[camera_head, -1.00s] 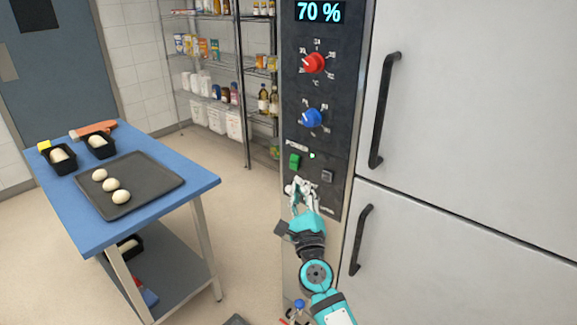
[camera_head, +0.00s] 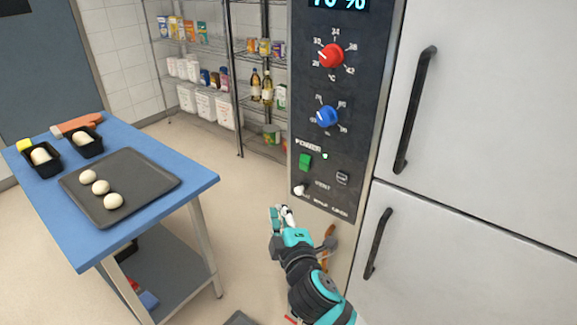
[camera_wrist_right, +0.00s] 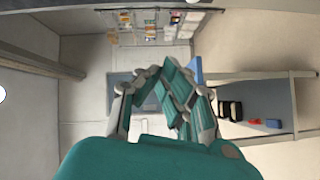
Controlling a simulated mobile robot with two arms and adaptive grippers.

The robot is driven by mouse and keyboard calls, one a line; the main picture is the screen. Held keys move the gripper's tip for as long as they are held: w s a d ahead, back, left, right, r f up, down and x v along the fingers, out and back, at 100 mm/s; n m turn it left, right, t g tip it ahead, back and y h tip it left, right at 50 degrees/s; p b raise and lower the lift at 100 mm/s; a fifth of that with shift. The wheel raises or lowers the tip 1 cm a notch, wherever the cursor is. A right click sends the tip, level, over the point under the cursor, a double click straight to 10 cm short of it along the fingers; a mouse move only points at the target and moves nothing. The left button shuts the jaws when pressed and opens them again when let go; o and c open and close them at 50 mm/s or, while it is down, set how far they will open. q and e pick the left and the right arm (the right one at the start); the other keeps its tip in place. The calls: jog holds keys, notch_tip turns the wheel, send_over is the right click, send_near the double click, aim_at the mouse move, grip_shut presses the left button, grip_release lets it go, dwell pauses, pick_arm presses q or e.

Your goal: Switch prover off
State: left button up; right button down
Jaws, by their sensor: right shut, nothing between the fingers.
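The prover's dark control panel (camera_head: 322,100) stands upright in the head view. A dark switch (camera_head: 342,178) is lower right, and a small white round part (camera_head: 299,190) lower left. My right gripper (camera_head: 281,212) is shut and empty, just below and left of the panel's lower edge in the picture, apart from the green switch. The right wrist view shows its fingers (camera_wrist_right: 165,75) together. My left gripper is out of view.
A red knob (camera_head: 331,56) and a blue knob (camera_head: 326,116) sit above the switches. White doors with black handles (camera_head: 415,110) stand right. A blue table (camera_head: 150,145) with a dough tray (camera_head: 150,190) is left, with open floor between.

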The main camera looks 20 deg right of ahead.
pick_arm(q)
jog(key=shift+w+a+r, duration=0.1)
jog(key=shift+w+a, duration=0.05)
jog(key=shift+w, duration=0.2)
pick_arm(e)
jog(key=d+r+n+h, duration=0.1)
jog(key=d+r+h, duration=0.1)
jog(key=shift+s+d+n+t+h, duration=0.2)
jog(key=shift+s+n+t+h, duration=0.1)
jog(key=shift+n, duration=0.1)
jog(key=p, duration=0.2)
send_near(305, 162)
jog(key=w+a, duration=0.5)
pick_arm(q)
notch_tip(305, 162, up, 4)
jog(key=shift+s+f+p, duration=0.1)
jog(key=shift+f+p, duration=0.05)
jog(key=shift+p, duration=0.75)
pick_arm(e)
jog(key=w+d, duration=0.1)
jog(key=w+d+f, duration=0.1)
jog(key=w+d, duration=0.1)
jog(key=shift+f, duration=0.1)
